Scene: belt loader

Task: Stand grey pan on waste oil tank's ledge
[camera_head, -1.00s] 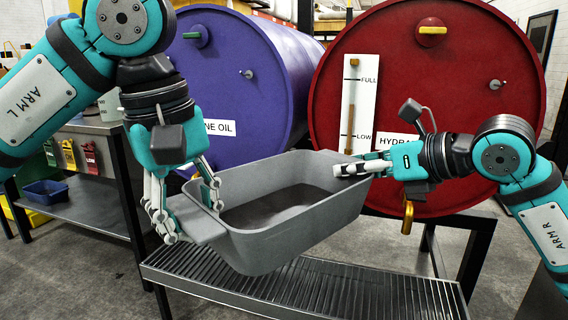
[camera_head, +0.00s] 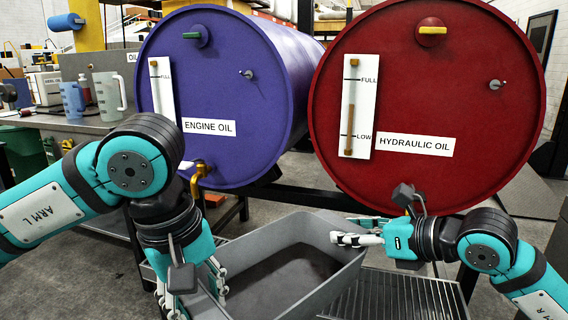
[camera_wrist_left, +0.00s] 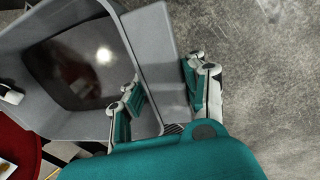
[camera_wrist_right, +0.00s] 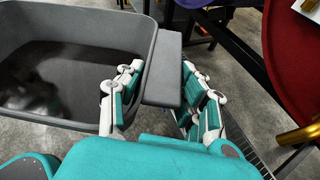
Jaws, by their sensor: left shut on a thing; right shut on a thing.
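The grey pan (camera_head: 310,235) is a deep open tub held in front of me, over the slatted rack. Its floor is dark and shiny. My left gripper (camera_head: 195,290) is shut on its near left end; the left wrist view shows the pan (camera_wrist_left: 155,60) with its flange between the fingers (camera_wrist_left: 160,95). My right gripper (camera_head: 350,232) is shut on the right end; the right wrist view shows the pan's flange (camera_wrist_right: 162,70) between the fingers (camera_wrist_right: 158,95). The pan's near end runs out of the head view. No tank marked waste oil shows.
A purple engine oil drum (camera_head: 225,90) and a red hydraulic oil drum (camera_head: 430,90) lie behind the pan. A slatted metal rack (camera_head: 410,295) is below right. A bench (camera_head: 75,125) with jugs (camera_head: 108,95) stands at the left. Concrete floor shows around the rack.

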